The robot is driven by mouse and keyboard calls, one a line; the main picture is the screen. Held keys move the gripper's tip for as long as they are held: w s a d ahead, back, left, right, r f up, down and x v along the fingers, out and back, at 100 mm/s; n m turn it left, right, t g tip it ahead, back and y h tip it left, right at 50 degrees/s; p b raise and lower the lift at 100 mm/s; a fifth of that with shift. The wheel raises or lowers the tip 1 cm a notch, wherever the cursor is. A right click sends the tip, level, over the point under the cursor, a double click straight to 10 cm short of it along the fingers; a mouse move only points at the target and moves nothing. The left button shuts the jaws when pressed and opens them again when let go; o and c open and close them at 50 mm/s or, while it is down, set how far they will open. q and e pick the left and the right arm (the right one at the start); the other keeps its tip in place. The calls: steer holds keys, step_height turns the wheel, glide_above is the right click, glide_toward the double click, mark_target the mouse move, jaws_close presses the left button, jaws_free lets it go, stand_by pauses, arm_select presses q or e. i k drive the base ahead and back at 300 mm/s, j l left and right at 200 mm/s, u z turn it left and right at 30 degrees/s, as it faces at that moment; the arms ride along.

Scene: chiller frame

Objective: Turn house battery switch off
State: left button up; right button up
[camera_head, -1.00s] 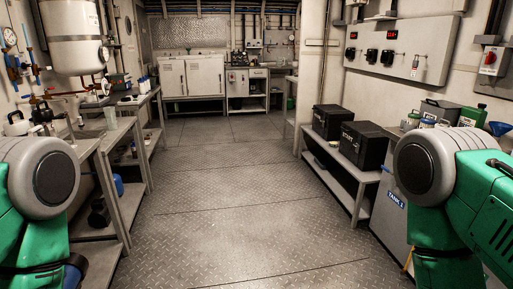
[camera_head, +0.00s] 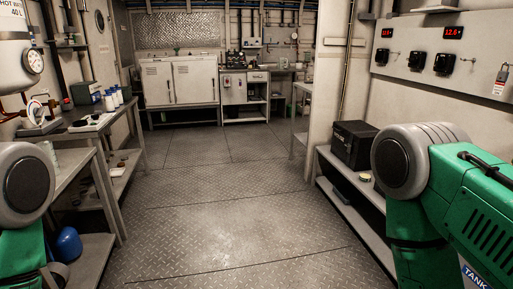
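A pale wall panel (camera_head: 415,77) is on the right wall in the head view. It carries black rotary switches, with one on the left (camera_head: 382,57), one in the middle (camera_head: 415,61) and one on the right (camera_head: 443,63). Two red digital displays (camera_head: 453,32) sit above them. A padlock with a red-and-white tag (camera_head: 501,78) hangs at the right edge. I cannot read which switch is the house battery switch or tell its setting. Only upper parts of my green and grey arms show at both sides. Neither gripper is in view.
The patterned metal floor (camera_head: 220,215) is clear ahead. A shelf bench with a black box (camera_head: 354,144) stands below the panel, partly hidden by my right arm. A grey workbench (camera_head: 75,140) with bottles lines the left. White cabinets (camera_head: 180,82) stand at the back.

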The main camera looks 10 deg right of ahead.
mark_target(378, 55)
steer(key=i+z, duration=0.1)
steer(key=i, duration=0.55)
steer(key=i+j+z, duration=0.1)
steer(key=i, duration=0.6)
steer(key=i+j+z, duration=0.1)
steer(key=i, duration=0.55)
steer(key=i+l+z, duration=0.1)
steer(key=i+z, duration=0.3)
steer(key=i, duration=0.25)
steer(key=i+z, duration=0.35)
steer(key=i, duration=0.3)
steer(key=i+j+z, duration=0.4)
steer(key=i, duration=0.25)
